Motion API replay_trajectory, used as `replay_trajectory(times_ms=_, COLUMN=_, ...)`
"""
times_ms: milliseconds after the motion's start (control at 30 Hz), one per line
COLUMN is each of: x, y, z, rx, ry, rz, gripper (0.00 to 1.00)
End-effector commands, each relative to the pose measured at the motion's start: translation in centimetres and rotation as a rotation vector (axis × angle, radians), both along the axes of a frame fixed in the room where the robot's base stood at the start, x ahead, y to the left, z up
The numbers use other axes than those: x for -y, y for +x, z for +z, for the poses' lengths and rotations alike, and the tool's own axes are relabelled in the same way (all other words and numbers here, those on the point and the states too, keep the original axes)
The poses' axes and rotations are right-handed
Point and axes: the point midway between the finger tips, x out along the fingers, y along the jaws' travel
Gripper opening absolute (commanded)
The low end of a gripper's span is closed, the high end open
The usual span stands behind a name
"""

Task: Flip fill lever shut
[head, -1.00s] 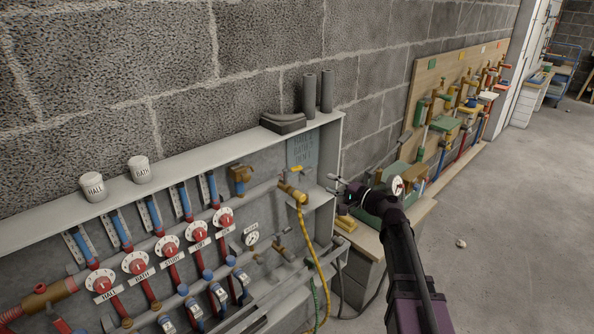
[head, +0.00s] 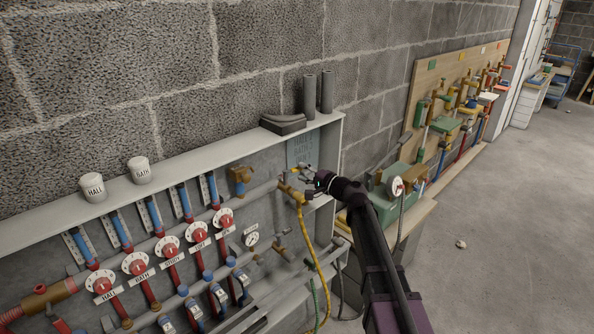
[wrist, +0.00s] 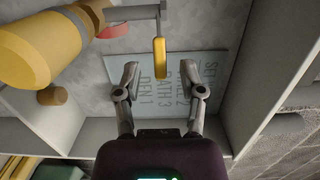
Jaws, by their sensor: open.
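The yellow fill lever (wrist: 160,58) shows in the wrist view, on a grey metal arm beside a large yellow-brass fitting (wrist: 42,45). My gripper (wrist: 165,83) is open, its two fingers spread on either side of the lever's lower end. The lever does not appear to touch either finger; its depth relative to the tips is hard to tell. In the head view my gripper (head: 308,178) is at the right end of the manifold cabinet, by the brass fitting (head: 291,192) with the yellow hose. There it largely hides the lever.
A lettered grey plate (wrist: 160,100) lies behind the lever. The cabinet (head: 337,140) has a side wall close to my gripper. Red dials (head: 223,218) are to the left. A green machine with a round white dial (head: 396,187) stands right. The floor at right is mostly clear.

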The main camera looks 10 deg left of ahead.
Motion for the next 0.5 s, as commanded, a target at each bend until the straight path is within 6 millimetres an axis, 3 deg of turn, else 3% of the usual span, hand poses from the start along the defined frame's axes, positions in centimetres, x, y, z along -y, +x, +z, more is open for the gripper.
replay_trajectory(times_ms=200, x=-1.9, y=1.2, z=0.0, rx=0.0, ry=0.0, rz=0.0, gripper=0.51)
replay_trajectory(times_ms=500, x=-2.4, y=1.4, z=0.0, rx=0.0, ry=0.0, rz=0.0, gripper=0.51)
